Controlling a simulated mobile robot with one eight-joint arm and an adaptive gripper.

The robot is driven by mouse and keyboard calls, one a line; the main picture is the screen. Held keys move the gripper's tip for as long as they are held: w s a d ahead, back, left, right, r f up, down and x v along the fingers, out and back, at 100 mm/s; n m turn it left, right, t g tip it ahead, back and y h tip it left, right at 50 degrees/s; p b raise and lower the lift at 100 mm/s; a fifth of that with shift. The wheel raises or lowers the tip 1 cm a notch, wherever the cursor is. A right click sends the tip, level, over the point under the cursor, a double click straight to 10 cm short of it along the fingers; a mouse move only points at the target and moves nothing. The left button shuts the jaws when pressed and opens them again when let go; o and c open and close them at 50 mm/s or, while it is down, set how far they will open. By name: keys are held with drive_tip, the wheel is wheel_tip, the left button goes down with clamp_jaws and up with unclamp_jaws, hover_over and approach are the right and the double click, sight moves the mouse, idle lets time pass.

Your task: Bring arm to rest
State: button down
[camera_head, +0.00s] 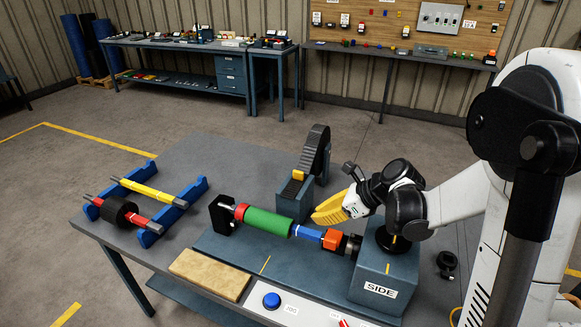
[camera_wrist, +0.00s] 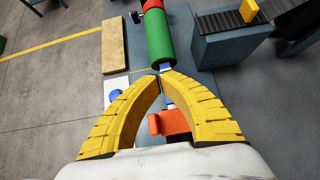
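My gripper (camera_head: 316,218) hangs above the back side of the belt press, behind the roller assembly. In the wrist view its two yellow fingers (camera_wrist: 162,76) meet at the tips, with nothing visible held between them. Beneath the fingers lies the shaft with a green roller (camera_head: 268,224), a blue section (camera_head: 308,233) and an orange block (camera_head: 332,239). The green roller (camera_wrist: 159,39) and orange block (camera_wrist: 171,123) also show in the wrist view. My arm is bent, reaching in from the right.
A blue-grey block marked SIDE (camera_head: 383,276) stands right, close to my wrist. A black belt wheel on a stand (camera_head: 297,187) rises behind. A rack with rollers (camera_head: 151,233) sits left. A wooden board (camera_head: 209,275) and blue button (camera_head: 271,300) are in front. The table's back left is clear.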

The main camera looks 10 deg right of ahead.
drive_tip(key=s+r+n+t+h+b, duration=0.1)
drive_tip(key=s+r+n+h, duration=0.2)
drive_tip(key=s+n, duration=0.7)
drive_tip(key=s+a+r+n+h+b, duration=0.1)
drive_tip(key=s+r+n+h, duration=0.3)
drive_tip(key=s+n, duration=0.6)
drive_tip(key=n, duration=0.5)
drive_tip(key=shift+s+a+r+t, duration=0.2)
drive_tip(key=shift+a+t, duration=0.1)
drive_tip(key=shift+t, duration=0.1)
